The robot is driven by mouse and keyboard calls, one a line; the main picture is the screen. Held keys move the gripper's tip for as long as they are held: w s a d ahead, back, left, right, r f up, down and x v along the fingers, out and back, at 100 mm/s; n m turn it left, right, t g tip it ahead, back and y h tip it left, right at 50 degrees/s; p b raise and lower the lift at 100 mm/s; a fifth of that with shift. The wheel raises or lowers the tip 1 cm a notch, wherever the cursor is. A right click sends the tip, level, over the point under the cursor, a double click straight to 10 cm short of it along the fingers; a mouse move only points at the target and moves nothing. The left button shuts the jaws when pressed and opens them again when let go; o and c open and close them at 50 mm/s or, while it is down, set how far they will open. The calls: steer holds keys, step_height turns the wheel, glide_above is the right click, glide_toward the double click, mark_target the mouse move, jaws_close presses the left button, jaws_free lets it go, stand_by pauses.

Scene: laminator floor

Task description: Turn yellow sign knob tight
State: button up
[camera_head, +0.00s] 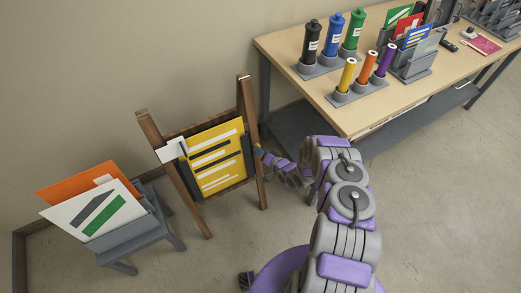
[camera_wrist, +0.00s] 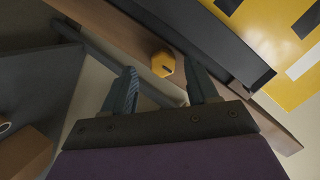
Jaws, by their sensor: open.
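The yellow sign (camera_head: 215,158) with white and dark bars stands in a brown wooden easel frame (camera_head: 249,100); part of it also shows at the upper right of the wrist view (camera_wrist: 282,45). The small yellow knob (camera_wrist: 163,64) is on the frame's wooden side post (camera_wrist: 118,27), beside the sign's dark edge holder (camera_wrist: 205,40). My gripper (camera_wrist: 161,78) is open, and the knob appears between its fingertips or just beyond them. I cannot tell whether either finger touches it. In the head view my gripper (camera_head: 259,151) is at the right post, and the knob cannot be made out.
A wooden table (camera_head: 300,62) with coloured tubes and card holders stands at the right, close to my arm. A grey stand (camera_head: 133,232) with orange and white cards stands left of the easel. The wall is close behind. Floor in front is clear.

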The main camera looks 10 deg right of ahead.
steer(key=p+v, duration=0.2)
steer(key=v, duration=1.3)
steer(key=shift+s, duration=0.1)
